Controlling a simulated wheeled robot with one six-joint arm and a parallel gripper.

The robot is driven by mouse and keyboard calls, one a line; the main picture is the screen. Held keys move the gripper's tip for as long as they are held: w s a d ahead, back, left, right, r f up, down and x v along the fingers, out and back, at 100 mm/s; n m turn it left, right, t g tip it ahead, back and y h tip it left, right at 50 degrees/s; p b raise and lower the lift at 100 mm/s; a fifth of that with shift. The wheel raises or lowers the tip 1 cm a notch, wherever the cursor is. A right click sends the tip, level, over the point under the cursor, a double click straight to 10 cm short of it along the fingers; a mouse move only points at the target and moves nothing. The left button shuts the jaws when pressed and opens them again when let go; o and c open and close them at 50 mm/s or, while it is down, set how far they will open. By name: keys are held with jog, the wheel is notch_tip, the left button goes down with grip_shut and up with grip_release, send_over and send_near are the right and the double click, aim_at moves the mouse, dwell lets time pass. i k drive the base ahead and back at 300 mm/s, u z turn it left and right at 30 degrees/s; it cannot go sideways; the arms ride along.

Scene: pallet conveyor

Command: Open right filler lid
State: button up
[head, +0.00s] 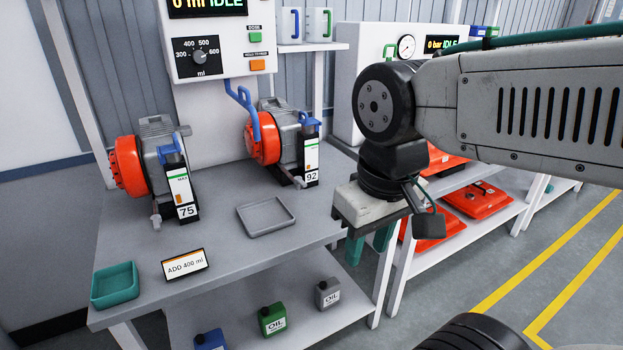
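The right pump (272,138), grey with a red end cover, stands on the bench. Its filler (311,158) is an upright black and white column labelled 92. A blue lid (309,121) sits at the top of this filler; I cannot tell clearly whether it lies fully flat. My gripper (370,243) points downward to the right of the pump, over the bench's right edge, well apart from the lid. Its two teal fingers are spread and nothing shows between them.
The left pump (140,166) has a filler labelled 75. A blue nozzle (250,112) hangs beside the right pump. A grey tray (266,217), teal tray (115,285) and "ADD 400 ml" card (185,264) lie on the bench. Oil cans (272,319) stand on the lower shelf.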

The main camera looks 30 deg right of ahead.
aim_at(306, 122)
jog(key=k, duration=0.4)
jog(key=z, duration=1.55)
jog(key=i, duration=0.8)
jog(key=u, duration=0.85)
jog(key=i, duration=0.6)
jog(key=u, duration=0.65)
